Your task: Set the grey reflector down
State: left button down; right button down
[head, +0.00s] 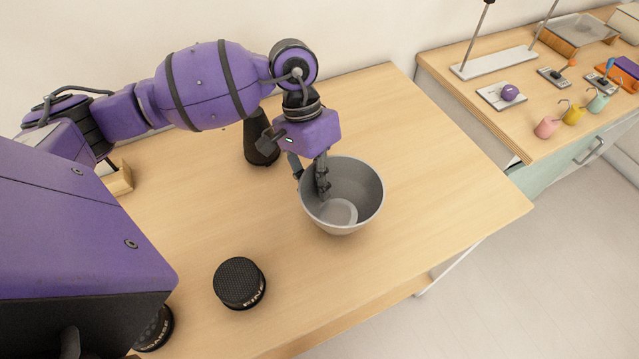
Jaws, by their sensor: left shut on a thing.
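The grey reflector (368,195), a deep bowl shape with an open top, is over the middle of the wooden table (440,190). My left gripper (310,185) reaches down at its left rim, one finger inside the bowl and the other outside. It is shut on the rim. The reflector looks close to upright. I cannot tell whether its base touches the table. My right gripper is not in view.
A black cone-shaped object (259,145) stands just behind and left of the reflector. A black round grille-topped piece (240,283) lies in front. A second bench (480,95) with weights and stands is at right. The table right of the reflector is clear.

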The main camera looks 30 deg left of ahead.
pick_arm(q)
jog(key=shift+f, duration=0.2)
jog(key=c, duration=1.9)
grip_release()
jog(key=shift+c, duration=0.2)
jog(key=shift+r, duration=0.1)
jog(key=shift+r, duration=0.25)
jog(key=b+v, duration=0.1)
jog(key=v, duration=1)
jog(key=shift+a+r, duration=0.2)
jog(key=shift+r, duration=0.15)
